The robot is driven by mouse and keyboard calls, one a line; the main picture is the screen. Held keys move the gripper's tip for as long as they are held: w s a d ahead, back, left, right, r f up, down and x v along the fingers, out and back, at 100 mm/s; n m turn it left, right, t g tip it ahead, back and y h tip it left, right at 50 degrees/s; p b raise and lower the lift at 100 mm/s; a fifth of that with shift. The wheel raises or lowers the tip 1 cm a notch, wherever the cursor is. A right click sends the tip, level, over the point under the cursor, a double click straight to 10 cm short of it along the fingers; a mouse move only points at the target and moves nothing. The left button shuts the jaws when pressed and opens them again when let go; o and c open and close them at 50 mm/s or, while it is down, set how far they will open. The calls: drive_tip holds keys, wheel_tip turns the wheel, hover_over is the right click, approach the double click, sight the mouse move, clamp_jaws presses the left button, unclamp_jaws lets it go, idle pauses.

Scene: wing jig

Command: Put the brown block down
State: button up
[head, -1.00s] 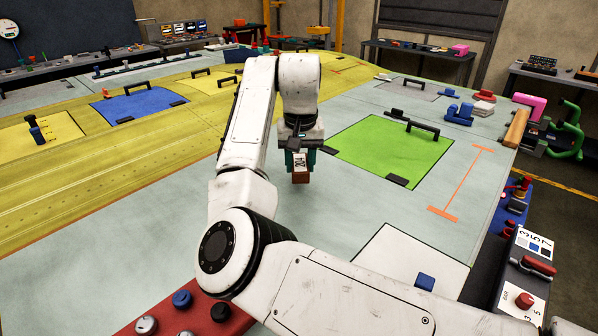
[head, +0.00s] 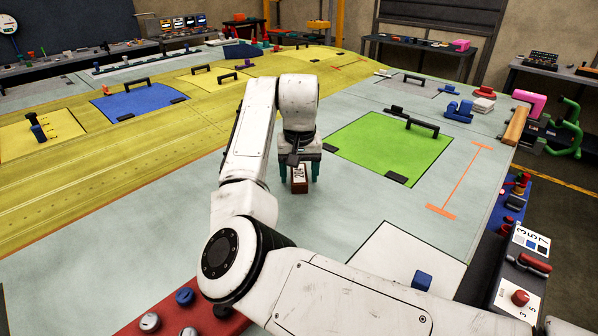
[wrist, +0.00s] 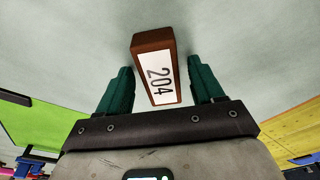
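The brown block (head: 299,185) has a white label reading 204 and rests on the pale grey-green wing surface, left of the green panel. In the wrist view the brown block (wrist: 153,42) sits slightly tilted between my fingers. My gripper (head: 300,174) is above and around it, with its two dark green fingers spread. In the wrist view a gap shows on each side of the block, so my gripper (wrist: 158,78) is open and not clamping it.
A white square (head: 400,262) with a blue block (head: 422,280) is at front right. A red strip with knobs (head: 215,325) is at the front edge. Bare surface surrounds the brown block.

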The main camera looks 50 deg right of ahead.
sight(299, 179)
drive_tip(key=shift+r, duration=0.1)
wheel_tip(299, 179, up, 12)
drive_tip(key=s+a+b, duration=0.1)
drive_tip(key=shift+s+a, duration=0.15)
idle(0.4)
